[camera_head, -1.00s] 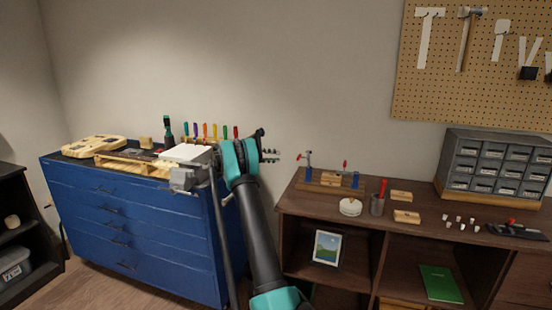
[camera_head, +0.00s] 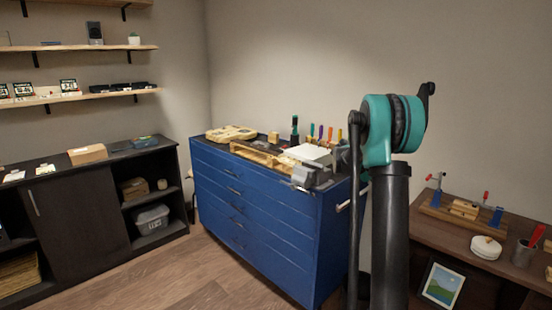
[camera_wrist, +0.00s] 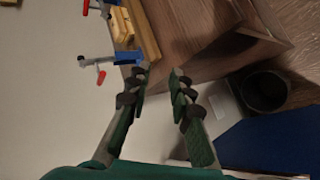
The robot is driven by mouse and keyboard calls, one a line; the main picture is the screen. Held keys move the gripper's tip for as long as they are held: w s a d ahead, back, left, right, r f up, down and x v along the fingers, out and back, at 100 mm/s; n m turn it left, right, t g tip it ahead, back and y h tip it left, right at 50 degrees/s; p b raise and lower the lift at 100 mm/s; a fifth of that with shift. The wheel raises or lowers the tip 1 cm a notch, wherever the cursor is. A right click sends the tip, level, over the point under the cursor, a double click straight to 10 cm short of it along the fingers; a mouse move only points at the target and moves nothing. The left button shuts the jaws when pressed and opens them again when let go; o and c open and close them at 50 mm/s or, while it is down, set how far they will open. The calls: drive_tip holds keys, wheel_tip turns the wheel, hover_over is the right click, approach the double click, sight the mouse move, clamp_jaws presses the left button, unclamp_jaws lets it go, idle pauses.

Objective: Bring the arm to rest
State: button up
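In the wrist view my gripper (camera_wrist: 160,75) shows two dark green and black fingers. Their tips are apart with nothing between them, so it is open and empty. The fingers cannot be made out in that view.
A blue drawer cabinet (camera_head: 258,225) carrying a guitar body (camera_head: 230,133) and a row of screwdrivers stands left of my arm. A clamping jig (camera_wrist: 122,25) sits on the workbench. A black bin (camera_wrist: 264,91) is on the floor. Dark shelving (camera_head: 75,215) stands far left.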

drive_tip(key=s+a+f+t+y, duration=0.2)
drive_tip(key=s+a+f, duration=0.3)
drive_tip(key=s+a, duration=0.3)
drive_tip(key=s+a+f+n+t+y, duration=0.1)
drive_tip(key=s+a+f+y, duration=0.4)
drive_tip(key=s+a, duration=0.4)
drive_tip(key=s+a+f+t+y, duration=0.2)
drive_tip(key=s+a+f, duration=0.3)
drive_tip(key=s, duration=1.2)
drive_tip(key=a+y, duration=0.1)
drive_tip(key=a, duration=0.3)
drive_tip(key=shift+s+n+t+y, duration=0.3)
drive_tip(key=shift+s+y, duration=0.1)
drive_tip(key=shift+d, duration=0.1)
